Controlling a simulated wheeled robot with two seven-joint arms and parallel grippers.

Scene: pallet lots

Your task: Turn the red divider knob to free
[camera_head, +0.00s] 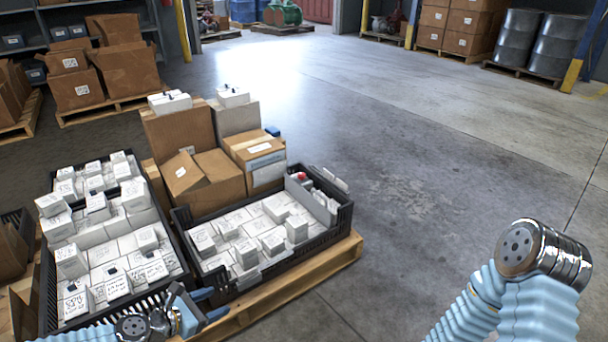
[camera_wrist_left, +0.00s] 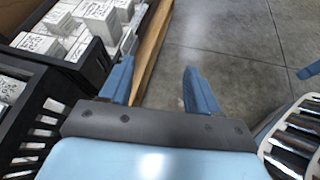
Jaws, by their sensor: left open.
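The small red knob (camera_head: 302,176) shows at the far right end of the right black crate (camera_head: 266,284). It sits by a light grey divider panel (camera_head: 318,204) there. Which way the knob is turned is too small to tell. My left gripper (camera_head: 212,303) is at the near side of that crate, low in the head view, well apart from the knob. In the left wrist view its two blue fingers (camera_wrist_left: 158,82) are spread with nothing between them. The knob does not show in the wrist view. My right gripper is out of view; only my right arm shows.
The right crate holds many white boxes (camera_head: 240,250). A second black crate (camera_head: 172,228) of white boxes stands to its left. Brown cartons (camera_head: 216,178) rise behind the right crate. A wooden pallet (camera_head: 300,278) edges the load. The floor to the right (camera_head: 420,180) is clear.

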